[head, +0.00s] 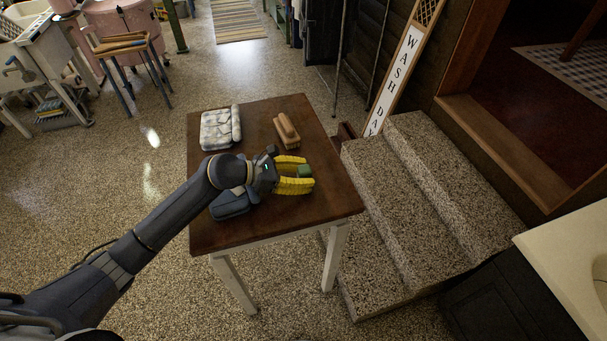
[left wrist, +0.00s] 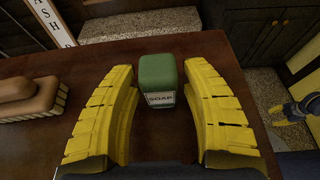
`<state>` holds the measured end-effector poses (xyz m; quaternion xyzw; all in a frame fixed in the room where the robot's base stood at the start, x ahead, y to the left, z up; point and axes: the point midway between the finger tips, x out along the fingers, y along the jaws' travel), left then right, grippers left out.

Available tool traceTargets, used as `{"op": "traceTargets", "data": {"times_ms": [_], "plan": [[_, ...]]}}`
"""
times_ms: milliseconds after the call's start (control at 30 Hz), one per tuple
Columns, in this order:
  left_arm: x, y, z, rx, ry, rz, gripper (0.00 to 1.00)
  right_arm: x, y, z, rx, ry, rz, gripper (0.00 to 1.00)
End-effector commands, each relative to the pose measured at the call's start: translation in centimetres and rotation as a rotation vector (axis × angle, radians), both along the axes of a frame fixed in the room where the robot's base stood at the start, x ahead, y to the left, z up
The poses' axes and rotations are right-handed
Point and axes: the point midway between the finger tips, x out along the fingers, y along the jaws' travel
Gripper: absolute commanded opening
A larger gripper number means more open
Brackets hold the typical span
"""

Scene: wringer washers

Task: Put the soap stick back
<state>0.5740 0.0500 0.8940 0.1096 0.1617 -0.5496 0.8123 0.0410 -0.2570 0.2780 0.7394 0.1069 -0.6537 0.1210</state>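The soap stick (head: 305,171) is a small green block with a white SOAP label, near the right edge of the brown table (head: 285,232). In the left wrist view the soap stick (left wrist: 158,78) is between the two yellow fingers of my left gripper (left wrist: 160,100). There are gaps on both sides, so the fingers are not closed on it. In the head view my left gripper (head: 297,176) is open around the soap, low over the table. A yellow fingered part, seemingly my right gripper (left wrist: 303,108), shows at the right edge of the left wrist view; its opening is unclear.
A wooden brush (head: 287,132) and a grey-white folded bundle (head: 217,129) lie on the table's far side. A dark blue item (head: 230,205) lies partly under my left arm. Speckled steps (head: 420,190) stand right of the table. The table's front right is clear.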

Motion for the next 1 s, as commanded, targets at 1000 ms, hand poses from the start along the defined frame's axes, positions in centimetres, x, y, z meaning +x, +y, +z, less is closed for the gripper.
{"op": "traceTargets", "data": {"times_ms": [1000], "plan": [[-3.4,8.5,4.0,0.002,0.001,0.002,0.52,0.0,0.0,0.0,0.0,0.0,0.0,0.44]]}}
